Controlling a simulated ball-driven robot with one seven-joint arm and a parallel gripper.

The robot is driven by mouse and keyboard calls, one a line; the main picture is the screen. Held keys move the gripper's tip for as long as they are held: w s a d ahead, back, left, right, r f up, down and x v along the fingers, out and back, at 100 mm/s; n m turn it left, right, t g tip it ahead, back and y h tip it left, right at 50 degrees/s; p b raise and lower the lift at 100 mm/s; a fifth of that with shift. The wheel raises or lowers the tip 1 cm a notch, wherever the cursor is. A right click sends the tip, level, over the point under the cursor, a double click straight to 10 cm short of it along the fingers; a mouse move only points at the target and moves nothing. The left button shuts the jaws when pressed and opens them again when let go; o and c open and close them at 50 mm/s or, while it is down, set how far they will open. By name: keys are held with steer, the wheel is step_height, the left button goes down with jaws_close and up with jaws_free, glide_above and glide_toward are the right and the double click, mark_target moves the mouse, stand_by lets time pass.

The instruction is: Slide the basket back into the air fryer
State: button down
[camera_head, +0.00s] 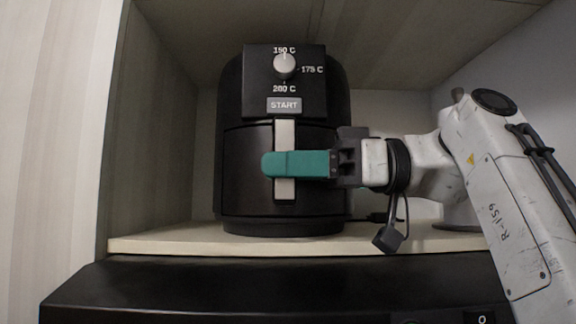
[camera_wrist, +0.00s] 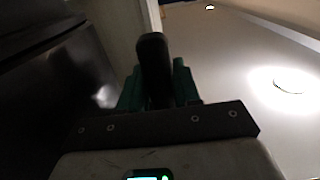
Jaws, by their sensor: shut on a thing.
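The black air fryer (camera_head: 240,105) stands upright on a shelf in the head view, with a dial and a START button on its front panel. Its basket (camera_head: 245,180) sits in the lower body, its front looking about level with the body around it. The basket's pale upright handle (camera_head: 285,132) is at the front middle. My gripper (camera_head: 270,164), with green fingers, reaches in from the right and is shut across the handle. In the wrist view my green fingers (camera_wrist: 158,88) close around the dark end of the handle (camera_wrist: 153,60). How deep the basket sits is hard to tell.
The fryer stands in a wooden cubby; its pale shelf (camera_head: 160,243) has free room at the left. The left cubby wall (camera_head: 150,120) is near the fryer. A black surface (camera_head: 200,290) lies below the shelf. A dark cable lies right of the fryer.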

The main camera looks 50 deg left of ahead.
steer(key=c, duration=0.7)
jaws_free()
steer(key=shift+w+a+f, duration=0.1)
steer(key=shift+v, duration=3.75)
